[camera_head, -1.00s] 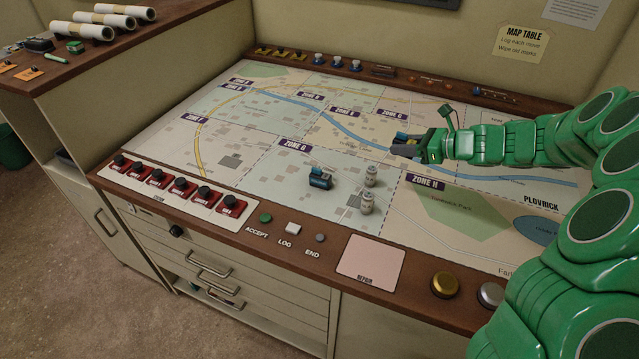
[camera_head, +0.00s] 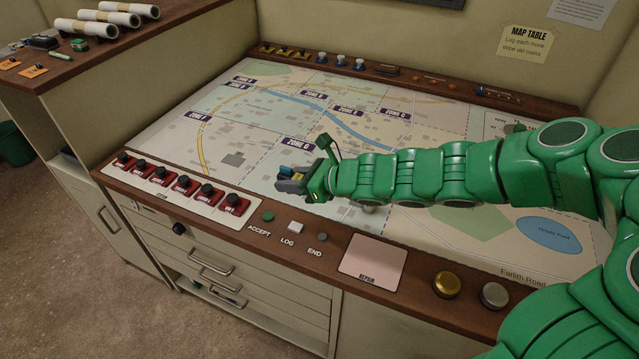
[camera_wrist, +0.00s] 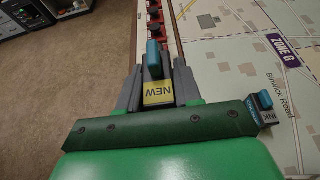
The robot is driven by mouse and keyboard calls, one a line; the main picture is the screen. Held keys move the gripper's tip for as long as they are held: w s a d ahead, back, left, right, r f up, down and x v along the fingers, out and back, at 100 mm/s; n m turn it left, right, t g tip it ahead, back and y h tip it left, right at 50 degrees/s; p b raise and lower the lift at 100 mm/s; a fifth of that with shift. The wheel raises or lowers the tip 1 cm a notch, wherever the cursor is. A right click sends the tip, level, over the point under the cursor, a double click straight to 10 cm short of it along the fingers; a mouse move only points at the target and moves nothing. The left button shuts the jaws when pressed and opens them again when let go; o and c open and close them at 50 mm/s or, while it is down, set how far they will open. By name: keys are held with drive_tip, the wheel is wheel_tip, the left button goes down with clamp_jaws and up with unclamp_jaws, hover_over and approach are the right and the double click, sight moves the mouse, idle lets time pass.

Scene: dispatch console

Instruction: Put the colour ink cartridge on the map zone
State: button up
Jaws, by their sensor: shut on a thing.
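My gripper (camera_head: 291,184) is shut on a cartridge with a yellow label reading NEW (camera_wrist: 158,94) and a blue tab on top. In the head view the held cartridge shows as a small yellow and blue patch between the fingers. The gripper is above the front part of the map (camera_head: 262,172), near the Zone G label (camera_head: 298,144). A second, dark cartridge marked INK with a blue tab (camera_wrist: 266,108) stands on the map to the right in the wrist view. My arm hides it in the head view.
A row of red-based black switches (camera_head: 182,182) runs along the front-left edge. Accept, log and end buttons (camera_head: 295,227) and a pink repair pad (camera_head: 373,259) line the front.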

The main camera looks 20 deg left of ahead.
drive_tip(key=shift+s+a, duration=0.25)
drive_tip(key=shift+w+a+f, duration=0.15)
drive_tip(key=shift+a, duration=0.05)
drive_tip(key=w+a+f, duration=0.8)
drive_tip(key=w+a, duration=0.1)
drive_tip(key=shift+f, duration=0.4)
drive_tip(key=shift+w+a+f, duration=0.2)
drive_tip(key=shift+f, duration=1.7)
drive_tip(key=shift+f, duration=0.15)
drive_tip(key=o, duration=1)
drive_tip(key=shift+o, duration=0.2)
